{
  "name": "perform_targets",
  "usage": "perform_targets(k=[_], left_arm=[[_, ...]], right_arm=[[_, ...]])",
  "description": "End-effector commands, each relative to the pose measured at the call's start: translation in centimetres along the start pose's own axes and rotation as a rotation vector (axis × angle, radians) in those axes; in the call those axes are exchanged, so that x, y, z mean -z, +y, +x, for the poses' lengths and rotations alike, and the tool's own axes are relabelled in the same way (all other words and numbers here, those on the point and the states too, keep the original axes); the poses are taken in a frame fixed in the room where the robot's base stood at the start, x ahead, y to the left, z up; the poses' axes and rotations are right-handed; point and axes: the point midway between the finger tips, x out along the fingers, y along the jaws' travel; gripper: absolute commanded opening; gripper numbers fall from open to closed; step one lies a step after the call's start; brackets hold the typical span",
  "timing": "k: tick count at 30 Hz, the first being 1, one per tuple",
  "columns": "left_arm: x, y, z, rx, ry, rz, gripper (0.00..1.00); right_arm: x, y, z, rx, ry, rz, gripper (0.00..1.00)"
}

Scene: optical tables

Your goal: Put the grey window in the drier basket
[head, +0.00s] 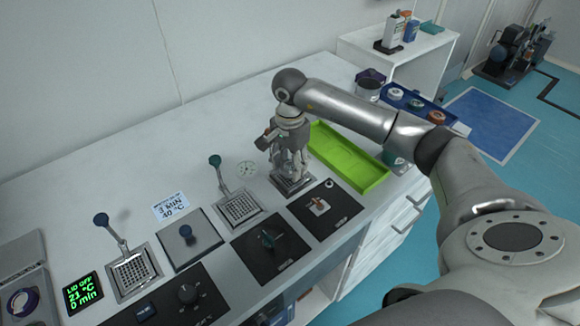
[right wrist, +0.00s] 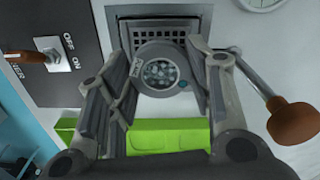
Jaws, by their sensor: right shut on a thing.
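My right gripper (head: 290,172) points down over a metal mesh basket (head: 294,185) set in the bench at the green tray's near left. In the right wrist view my right gripper (right wrist: 158,95) is shut on the grey window (right wrist: 158,72), a round disc with a grey rim, a small label and a clear middle with mesh showing through. The basket's dark mesh (right wrist: 132,36) shows just beyond the window; I cannot tell whether they touch. The basket's brown handle (right wrist: 295,122) stands at the right. A switch panel (right wrist: 45,50) ending in "IER" is beside it. My left gripper is out of view.
A lime green tray (head: 345,158) lies close right of the gripper. Two similar baskets, with a green handle (head: 215,160) and a blue handle (head: 101,220), stand to the left. A blue tray (head: 440,120) with several rings is at the back right. The bench's back left is clear.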

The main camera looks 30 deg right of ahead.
Motion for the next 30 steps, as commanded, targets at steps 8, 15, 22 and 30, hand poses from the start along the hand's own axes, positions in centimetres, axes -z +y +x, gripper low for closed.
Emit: perform_targets(k=[8,15,22,30], left_arm=[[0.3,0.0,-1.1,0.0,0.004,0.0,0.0],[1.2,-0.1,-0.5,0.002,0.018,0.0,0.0],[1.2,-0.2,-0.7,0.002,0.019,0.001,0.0],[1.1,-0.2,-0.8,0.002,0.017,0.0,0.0]], right_arm=[[-0.1,0.0,2.2,-0.001,0.0,-0.001,0.24],[-0.1,0.1,2.7,-0.001,0.0,-0.001,0.24],[-0.1,0.1,2.5,-0.001,0.0,-0.001,0.69],[-0.1,0.1,2.4,-0.001,0.0,-0.001,0.69]])
